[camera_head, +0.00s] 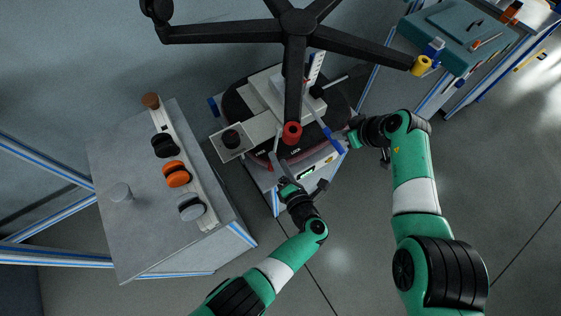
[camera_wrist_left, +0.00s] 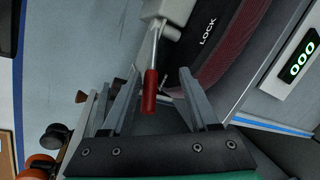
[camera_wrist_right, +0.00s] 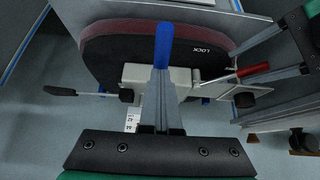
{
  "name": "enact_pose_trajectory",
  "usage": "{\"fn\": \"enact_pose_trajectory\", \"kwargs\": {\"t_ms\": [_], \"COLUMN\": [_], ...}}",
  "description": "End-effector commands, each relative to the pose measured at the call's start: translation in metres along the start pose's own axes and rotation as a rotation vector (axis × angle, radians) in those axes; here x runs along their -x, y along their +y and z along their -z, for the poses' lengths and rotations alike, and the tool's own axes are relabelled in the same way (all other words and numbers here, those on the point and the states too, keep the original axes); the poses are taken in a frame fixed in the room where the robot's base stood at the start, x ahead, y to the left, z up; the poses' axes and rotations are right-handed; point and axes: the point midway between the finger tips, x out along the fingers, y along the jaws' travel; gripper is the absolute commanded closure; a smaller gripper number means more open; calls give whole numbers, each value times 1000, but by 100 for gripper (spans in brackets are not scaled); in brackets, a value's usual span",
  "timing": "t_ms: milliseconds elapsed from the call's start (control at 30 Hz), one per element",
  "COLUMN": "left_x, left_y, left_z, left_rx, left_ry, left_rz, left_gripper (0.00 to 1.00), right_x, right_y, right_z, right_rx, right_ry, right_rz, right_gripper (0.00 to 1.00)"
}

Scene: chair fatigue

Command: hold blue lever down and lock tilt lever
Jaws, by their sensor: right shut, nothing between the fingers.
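The blue lever (camera_head: 333,141) sticks out from the mechanism under the upturned chair seat; its blue handle (camera_wrist_right: 164,45) fills the top centre of the right wrist view. My right gripper (camera_head: 352,138) is shut and empty, its fingers (camera_wrist_right: 163,98) together in line with the blue lever; whether they touch it I cannot tell. The red-handled tilt lever (camera_wrist_left: 150,92) is beside the LOCK mark on the seat. My left gripper (camera_head: 281,178) is open, with one finger on each side of the red handle (camera_wrist_right: 253,70) and gaps visible between (camera_wrist_left: 158,78).
The black five-arm chair base (camera_head: 297,22) hangs over the seat, one leg with a red cap (camera_head: 291,132) near both grippers. A stand with a green display (camera_head: 307,171) is below the seat. The floor is clear in front.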

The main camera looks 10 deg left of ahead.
Motion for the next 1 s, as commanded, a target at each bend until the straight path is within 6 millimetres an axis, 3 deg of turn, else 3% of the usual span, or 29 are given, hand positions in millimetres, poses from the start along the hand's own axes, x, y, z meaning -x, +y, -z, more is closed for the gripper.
{"fn": "enact_pose_trajectory", "kwargs": {"t_ms": [367,500,800,1000], "left_x": [9,27,100,120], "left_y": [-1,-1,-2,-1], "left_z": [-1,0,-1,-1], "left_rx": [3,4,1,1], "left_ry": [-4,-5,-4,-1], "left_rz": [0,2,4,1], "left_gripper": [43,43,43,43], "right_x": [-3,-3,-3,-3], "right_y": [-2,-1,-1,-1], "right_z": [-3,-3,-3,-4], "right_rx": [-1,-2,-2,-2], "right_ry": [-6,-5,-6,-6], "right_rz": [3,2,3,3], "right_gripper": [100,100,100,100]}}
